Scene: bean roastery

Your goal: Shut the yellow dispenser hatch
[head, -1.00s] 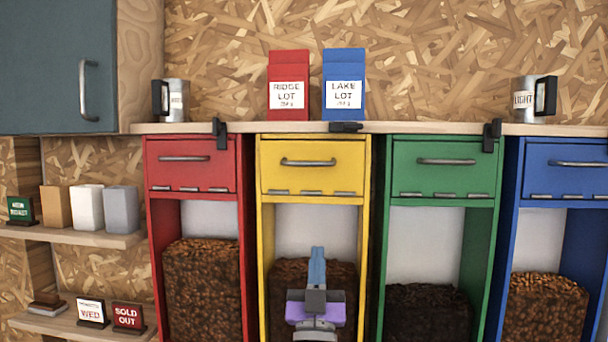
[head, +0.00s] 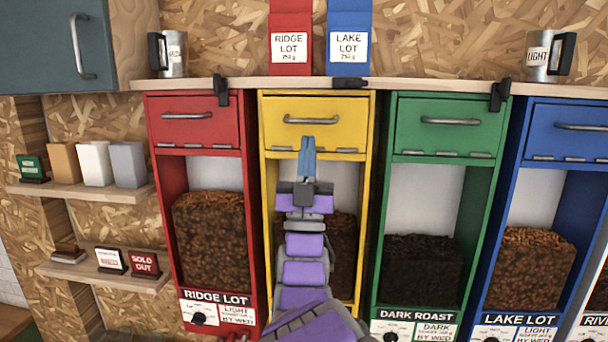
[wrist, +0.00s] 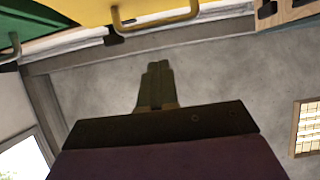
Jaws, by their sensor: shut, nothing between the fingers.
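The yellow dispenser (head: 267,215) stands between a red and a green one. Its yellow hatch (head: 340,128) is upright at the top, with a grey bar handle (head: 311,120) and hinges along its lower edge. I cannot tell whether it is fully flush. The black latch (head: 350,83) above it lies sideways, clear of the hatch face. My gripper (head: 307,143) is shut and empty, pointing up in front of the hatch's lower middle, below the handle; contact is unclear. In the wrist view my fingers (wrist: 157,85) point toward the yellow hatch (wrist: 80,12) and its handle (wrist: 155,22).
Black latches hang upright over the red hatch (head: 194,121) and the green hatch (head: 447,127). A wooden shelf (head: 420,88) above carries a red bag (head: 290,45), a blue bag (head: 348,45) and mugs. A blue dispenser (head: 500,220) stands at the right. Small shelves with signs are at left.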

